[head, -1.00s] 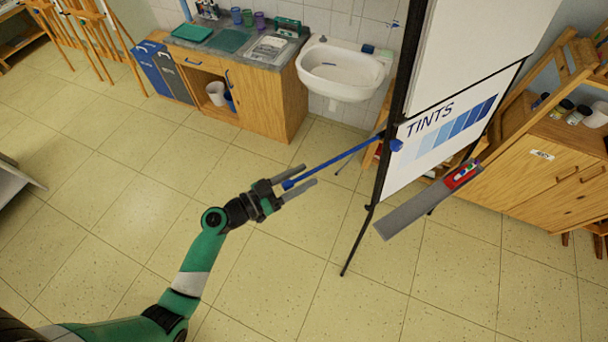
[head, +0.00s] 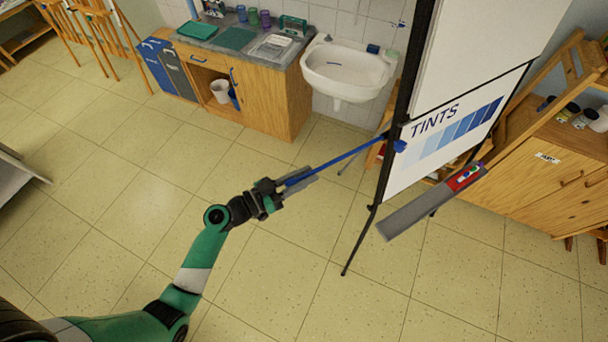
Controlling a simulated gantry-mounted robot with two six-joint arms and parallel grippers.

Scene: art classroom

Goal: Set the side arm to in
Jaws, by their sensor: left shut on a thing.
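The side arm (head: 345,159) is a thin blue rod in the head view. It is joined to the dark post of the easel board (head: 448,132) and sticks out to the left and toward me. My left gripper (head: 298,180) is shut on the side arm near its free end. The fingers hide the tip of the rod. My right gripper is not in view.
A grey tray (head: 425,208) with a red item juts from the board. A thin black easel leg (head: 357,243) stands on the floor. A white sink (head: 345,70) and a wooden cabinet (head: 270,98) stand behind; a wooden cupboard (head: 545,180) is at right. The floor in front is open.

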